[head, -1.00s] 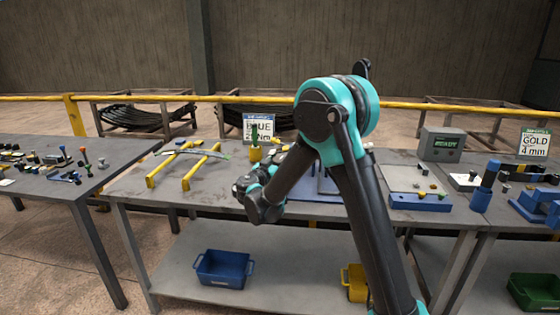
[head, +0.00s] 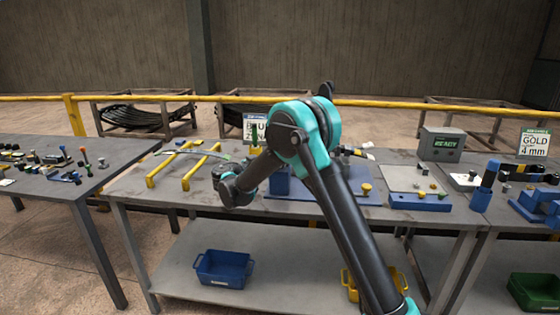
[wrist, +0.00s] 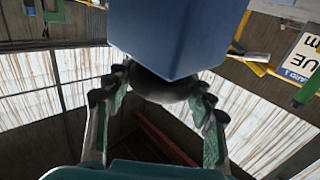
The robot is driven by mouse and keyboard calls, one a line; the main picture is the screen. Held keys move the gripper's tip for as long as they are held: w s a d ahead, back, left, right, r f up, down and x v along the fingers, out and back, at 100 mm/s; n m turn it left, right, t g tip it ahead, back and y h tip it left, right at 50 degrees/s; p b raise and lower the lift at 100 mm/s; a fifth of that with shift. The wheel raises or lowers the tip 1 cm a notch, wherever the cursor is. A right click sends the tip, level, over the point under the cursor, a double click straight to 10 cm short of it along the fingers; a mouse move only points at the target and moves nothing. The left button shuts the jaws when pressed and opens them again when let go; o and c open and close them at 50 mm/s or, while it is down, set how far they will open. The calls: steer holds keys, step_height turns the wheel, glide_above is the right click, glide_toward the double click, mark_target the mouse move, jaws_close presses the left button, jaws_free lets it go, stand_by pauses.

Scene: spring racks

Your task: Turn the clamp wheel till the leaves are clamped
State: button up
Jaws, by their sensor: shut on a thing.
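The clamp wheel (wrist: 163,88) is a dark, rounded part directly under a large blue block (wrist: 185,30) in the wrist view. My gripper (wrist: 162,82) has its two fingers on either side of the wheel and is shut on it. In the head view, the blue block (head: 279,182) shows partly behind my arm, on a blue base plate (head: 312,207). My arm hides the wheel and the fingers there. A thin curved leaf strip (head: 188,152) lies across yellow stands on the left of the bench. I cannot see whether leaves are pressed in the clamp.
A grey box reading READY (head: 443,144) stands on the right of the bench. A blue bin (head: 222,270) and a yellow bin (head: 351,285) are on the lower shelf. A yellow rail (head: 400,103) runs behind. A table with small parts (head: 50,190) stands at left.

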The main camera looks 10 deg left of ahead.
steer(key=o, duration=1.2)
steer(key=shift+c, duration=0.2)
steer(key=v, duration=1.2)
